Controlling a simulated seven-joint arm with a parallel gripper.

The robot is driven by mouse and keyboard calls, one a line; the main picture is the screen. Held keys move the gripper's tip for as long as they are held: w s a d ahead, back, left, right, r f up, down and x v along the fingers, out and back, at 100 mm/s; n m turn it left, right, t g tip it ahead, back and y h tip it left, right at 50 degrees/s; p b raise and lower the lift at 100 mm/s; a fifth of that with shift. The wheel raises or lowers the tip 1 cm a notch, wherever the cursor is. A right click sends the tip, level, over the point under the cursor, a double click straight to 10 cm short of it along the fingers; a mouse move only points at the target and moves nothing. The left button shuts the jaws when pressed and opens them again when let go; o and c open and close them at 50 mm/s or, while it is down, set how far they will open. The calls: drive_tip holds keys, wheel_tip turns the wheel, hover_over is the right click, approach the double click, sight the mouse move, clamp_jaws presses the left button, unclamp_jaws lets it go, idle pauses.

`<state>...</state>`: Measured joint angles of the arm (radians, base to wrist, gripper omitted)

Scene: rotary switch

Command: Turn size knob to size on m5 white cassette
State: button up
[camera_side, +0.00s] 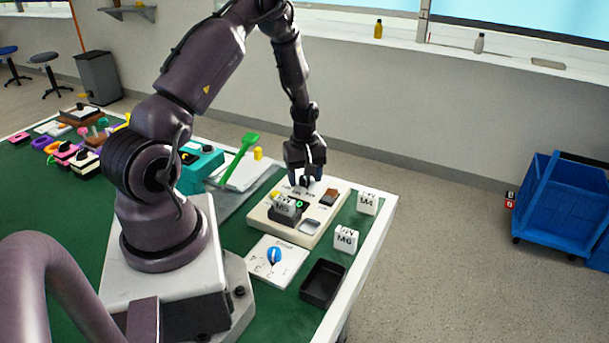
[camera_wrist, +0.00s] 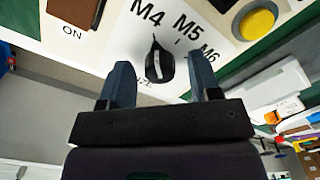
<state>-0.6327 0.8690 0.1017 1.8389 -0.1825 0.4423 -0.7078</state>
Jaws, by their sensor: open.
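The size knob (camera_wrist: 157,66) is black with a white pointer line, on a white plate printed M4, M5 and M6. Its narrow tip points up, nearer the M4 mark than M5. My gripper (camera_wrist: 163,72) is open, with one finger on each side of the knob and a visible gap to each. In the side view my gripper (camera_side: 304,180) points down over the back of the cream switch box (camera_side: 264,214) and mostly hides the knob. A block (camera_side: 285,208) with unclear lettering is on the box. White blocks marked M4 (camera_side: 367,203) and M6 (camera_side: 343,239) stand beside it.
The box also has a brown rocker (camera_side: 329,197), a yellow button (camera_wrist: 257,23) and a small display. In front are a white plate with a blue dial (camera_side: 274,256) and a black tray (camera_side: 323,284). A green-handled tool (camera_side: 238,152) and a teal device (camera_side: 201,168) lie left.

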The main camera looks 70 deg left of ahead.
drive_tip(key=c, duration=0.9)
drive_tip(key=shift+m, duration=0.3)
drive_tip(key=m, duration=0.4)
drive_tip(key=shift+m, duration=2)
drive_tip(key=o, duration=0.9)
